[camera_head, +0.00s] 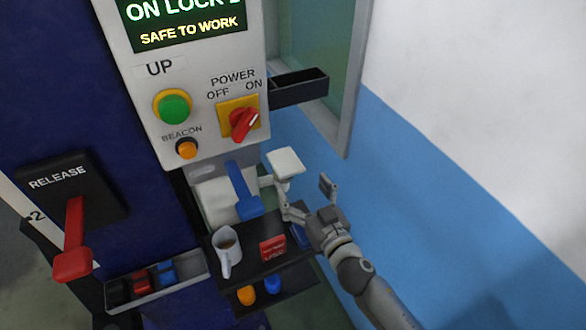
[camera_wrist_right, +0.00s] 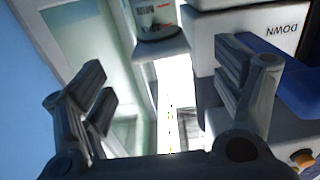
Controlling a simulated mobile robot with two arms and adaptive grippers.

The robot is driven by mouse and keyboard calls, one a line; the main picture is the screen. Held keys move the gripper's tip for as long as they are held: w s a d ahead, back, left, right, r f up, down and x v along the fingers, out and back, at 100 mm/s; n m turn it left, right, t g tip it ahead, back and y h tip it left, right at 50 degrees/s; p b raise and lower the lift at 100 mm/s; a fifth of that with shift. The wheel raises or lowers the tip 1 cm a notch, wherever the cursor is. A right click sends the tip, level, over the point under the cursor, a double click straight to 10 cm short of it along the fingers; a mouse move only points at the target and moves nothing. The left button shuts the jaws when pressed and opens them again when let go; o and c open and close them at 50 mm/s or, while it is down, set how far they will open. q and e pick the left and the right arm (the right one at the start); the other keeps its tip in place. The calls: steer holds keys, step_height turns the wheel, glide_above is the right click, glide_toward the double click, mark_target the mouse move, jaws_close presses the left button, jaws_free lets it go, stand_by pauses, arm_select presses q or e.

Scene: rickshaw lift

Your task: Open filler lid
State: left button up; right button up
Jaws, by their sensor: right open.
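A small pale square plate (camera_head: 285,162) stands out to the right of the white unit with the blue lever (camera_head: 243,188). It looks like the filler lid, but I cannot tell for sure how far it is open. My right gripper (camera_head: 308,196) is open and empty, just below and right of the plate in the head view. In the right wrist view, its two fingers (camera_wrist_right: 165,95) are spread wide with nothing between them. A white body marked DOWN (camera_wrist_right: 250,45) and the blue lever are beside the right-hand finger there. My left gripper is not in view.
A control panel (camera_head: 196,75) with a green button and a red switch stands above. A black shelf (camera_head: 220,262) below holds a white mug (camera_head: 226,250) and a red item (camera_head: 272,249). A red release lever (camera_head: 73,240) is at left. The blue-white wall (camera_head: 440,200) is close at right.

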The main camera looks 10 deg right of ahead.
mark_target(294, 175)
steer(key=x, duration=0.6)
steer(key=shift+w+a+p, duration=0.1)
steer(key=shift+w+p, duration=0.2)
steer(key=shift+p, duration=0.1)
steer(key=c, duration=1.4)
